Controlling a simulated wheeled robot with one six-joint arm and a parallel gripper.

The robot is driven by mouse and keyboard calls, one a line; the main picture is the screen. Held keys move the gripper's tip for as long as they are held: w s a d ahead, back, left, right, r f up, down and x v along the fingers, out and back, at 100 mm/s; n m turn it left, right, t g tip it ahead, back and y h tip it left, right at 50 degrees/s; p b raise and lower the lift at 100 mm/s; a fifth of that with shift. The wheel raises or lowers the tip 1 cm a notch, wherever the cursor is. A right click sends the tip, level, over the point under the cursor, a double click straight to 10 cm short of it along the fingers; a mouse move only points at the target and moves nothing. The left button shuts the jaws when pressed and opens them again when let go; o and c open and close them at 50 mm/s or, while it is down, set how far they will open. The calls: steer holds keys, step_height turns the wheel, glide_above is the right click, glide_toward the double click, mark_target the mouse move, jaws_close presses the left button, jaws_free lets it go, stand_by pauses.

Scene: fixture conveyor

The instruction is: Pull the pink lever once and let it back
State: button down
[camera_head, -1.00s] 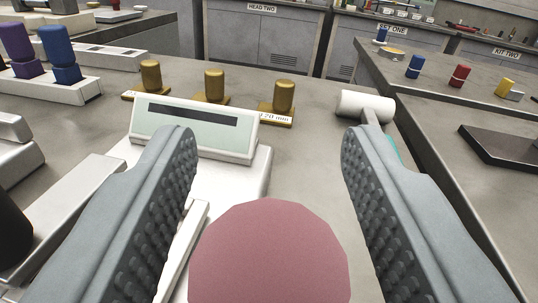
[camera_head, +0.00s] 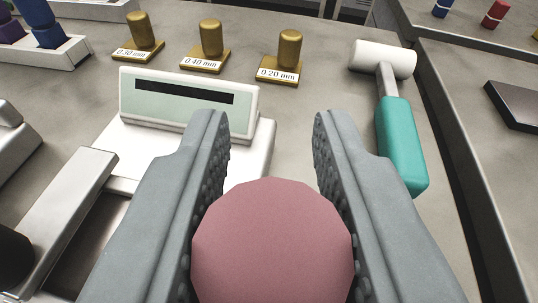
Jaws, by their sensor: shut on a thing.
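The pink lever's round knob (camera_head: 272,243) is large at the bottom middle of the view, between the two grey fingers. My gripper (camera_head: 272,135) is shut on the knob, with a ridged finger pad against each side. The fingertips stand apart beyond the knob. The lever's shaft and base are hidden below the knob.
A white device with a display (camera_head: 190,105) stands just beyond the left finger. Brass pieces with mm labels (camera_head: 208,45) stand behind it. A mallet with a teal handle (camera_head: 401,140) lies at right, near the table edge. A grey metal block (camera_head: 62,215) is at left.

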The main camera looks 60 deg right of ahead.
steer(key=shift+w+d+g+y, duration=0.3)
steer(key=shift+d+g+y, duration=0.2)
steer(key=shift+d+y, duration=0.45)
steer(key=c, duration=1.1)
jaws_free()
steer(key=v, duration=1.7)
steer(key=shift+a+r, duration=0.1)
steer(key=shift+a, duration=0.1)
